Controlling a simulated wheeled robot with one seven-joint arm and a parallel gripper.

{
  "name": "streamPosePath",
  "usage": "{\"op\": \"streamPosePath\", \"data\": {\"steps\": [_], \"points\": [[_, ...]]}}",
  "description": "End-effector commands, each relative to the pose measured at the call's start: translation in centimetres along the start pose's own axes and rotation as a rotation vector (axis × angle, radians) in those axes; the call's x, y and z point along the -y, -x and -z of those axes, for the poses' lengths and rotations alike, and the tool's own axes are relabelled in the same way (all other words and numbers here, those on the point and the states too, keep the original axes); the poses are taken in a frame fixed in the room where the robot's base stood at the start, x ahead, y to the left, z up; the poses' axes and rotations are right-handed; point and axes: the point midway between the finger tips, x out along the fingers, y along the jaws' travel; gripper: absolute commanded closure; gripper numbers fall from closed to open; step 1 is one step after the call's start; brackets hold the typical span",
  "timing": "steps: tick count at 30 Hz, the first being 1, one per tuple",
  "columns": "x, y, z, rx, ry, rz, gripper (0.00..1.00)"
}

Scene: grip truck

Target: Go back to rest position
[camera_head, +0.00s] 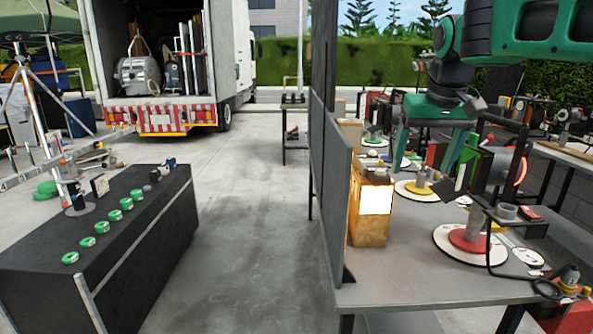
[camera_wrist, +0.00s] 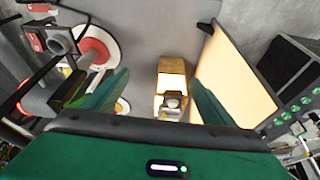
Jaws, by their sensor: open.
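My gripper (camera_head: 424,170) hangs from my green arm at the upper right of the head view, over the grey worktable (camera_head: 400,292). Its two green fingers are spread apart, with nothing seen held between them. In the wrist view my gripper (camera_wrist: 158,98) also shows a wide gap between its fingers. A tan box (camera_head: 368,225) with a bright front panel stands on the table, to the left of the fingers in the head view. The box also shows beyond the gap in the wrist view (camera_wrist: 171,68).
A grey upright panel (camera_head: 333,170) borders the table's left side. Stands with a red-and-white round base (camera_head: 470,240) and a yellow-and-white base (camera_head: 418,188) are close to my gripper. A black case (camera_head: 150,225) and a truck (camera_head: 160,112) are to the left, across open floor.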

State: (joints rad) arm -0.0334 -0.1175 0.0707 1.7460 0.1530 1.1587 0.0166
Motion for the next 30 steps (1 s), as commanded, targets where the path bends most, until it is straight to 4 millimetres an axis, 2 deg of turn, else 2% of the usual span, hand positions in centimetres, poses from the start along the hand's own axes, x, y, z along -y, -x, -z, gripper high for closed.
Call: {"op": "streamPosePath", "data": {"steps": [8,11,14,18,21,24,27,30], "points": [[-5.4,-2.0,-6.0,0.063,-0.095,-0.042,0.22],[-7.9,-3.2,-9.5,0.099,-0.146,-0.059,0.22],[-10.8,-4.8,-14.5,0.147,-0.216,-0.075,0.22],[-14.0,-7.1,-22.8,0.222,-0.323,-0.085,0.22],[-15.1,-8.6,-28.3,0.271,-0.389,-0.083,0.22],[-15.4,-9.8,-32.7,0.308,-0.439,-0.075,0.22],[-15.4,-10.5,-35.5,0.332,-0.471,-0.069,0.22],[-15.4,-10.9,-36.9,0.345,-0.488,-0.065,0.22]]}}
